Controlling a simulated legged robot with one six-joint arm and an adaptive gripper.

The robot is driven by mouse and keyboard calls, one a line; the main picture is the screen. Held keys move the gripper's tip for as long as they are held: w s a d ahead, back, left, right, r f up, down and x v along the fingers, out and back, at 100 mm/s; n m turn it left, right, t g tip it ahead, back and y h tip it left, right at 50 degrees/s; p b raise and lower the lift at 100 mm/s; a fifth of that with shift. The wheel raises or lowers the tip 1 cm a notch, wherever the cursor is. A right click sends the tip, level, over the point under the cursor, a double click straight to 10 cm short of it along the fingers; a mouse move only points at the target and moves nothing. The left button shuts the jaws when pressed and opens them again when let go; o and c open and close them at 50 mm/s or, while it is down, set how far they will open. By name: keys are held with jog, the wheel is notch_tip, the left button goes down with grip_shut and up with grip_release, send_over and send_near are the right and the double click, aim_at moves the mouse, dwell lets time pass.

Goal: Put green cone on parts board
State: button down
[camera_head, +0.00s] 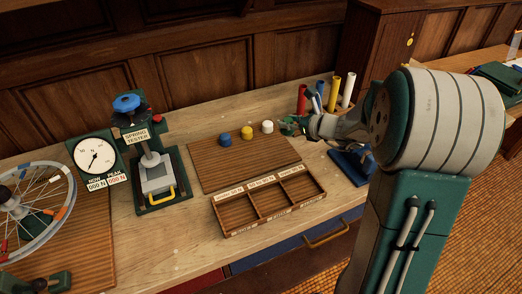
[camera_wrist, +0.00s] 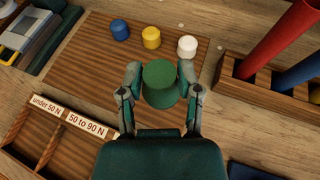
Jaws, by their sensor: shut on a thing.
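The green cone (camera_wrist: 160,84) sits between the two fingers of my gripper (camera_wrist: 160,74) in the wrist view, which are shut on it. In the camera_head view my gripper (camera_head: 300,124) is at the far right corner of the parts board (camera_head: 225,170), and the cone is mostly hidden there. The parts board is a flat striped wooden panel, also in the wrist view (camera_wrist: 92,70). Near its far edge stand a blue piece (camera_head: 226,140), a yellow piece (camera_head: 247,133) and a white piece (camera_head: 267,127). Whether the cone touches the board is unclear.
A labelled compartment tray (camera_head: 237,228) lies along the board's near side, its visible compartments empty. The spring tester (camera_head: 155,170) and a dial stand left. A rack with coloured tubes (camera_wrist: 270,82) stands right of my gripper. The board's middle is clear.

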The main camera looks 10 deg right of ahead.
send_over(263, 161)
jog(key=f, duration=0.5)
jog(key=shift+w+d, duration=0.15)
jog(key=shift+d, duration=0.25)
jog(key=shift+f, duration=0.65)
jog(key=f, duration=0.3)
jog(key=shift+a+f, duration=0.15)
jog(key=shift+a, duration=0.2)
jog(key=shift+a+f, duration=0.25)
jog(key=shift+a, duration=0.05)
jog(key=shift+c, duration=2)
grip_release()
jog(key=shift+o, duration=0.6)
jog(key=shift+d, duration=0.25)
